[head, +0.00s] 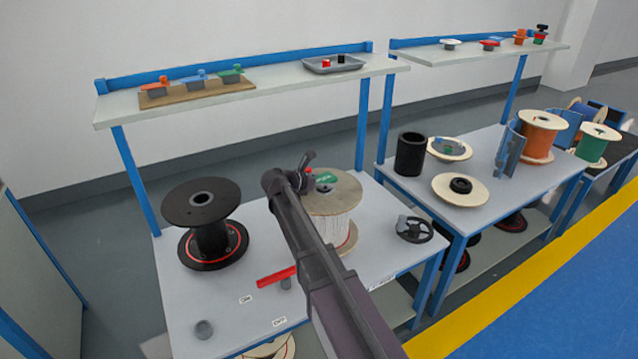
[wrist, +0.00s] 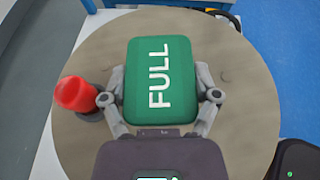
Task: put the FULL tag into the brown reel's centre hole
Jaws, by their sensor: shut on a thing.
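The FULL tag (wrist: 160,80) is a green block with white lettering. My gripper (wrist: 161,88) is shut on it, one finger on each side. The tag is over the middle of the flat top of the brown reel (wrist: 245,110). In the head view, the brown reel (head: 342,182) stands upright on the near table, wound with white cable. The green tag (head: 326,178) shows small beside the end of my arm. The reel's centre hole is hidden under the tag and gripper. I cannot tell whether the tag touches the reel.
A red peg-like piece (wrist: 76,94) stands on the reel top, close to my left finger. A black reel (head: 208,225) stands left on the table. A red bar (head: 276,277) and a black handwheel (head: 415,230) lie nearby. A shelf (head: 280,78) is behind.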

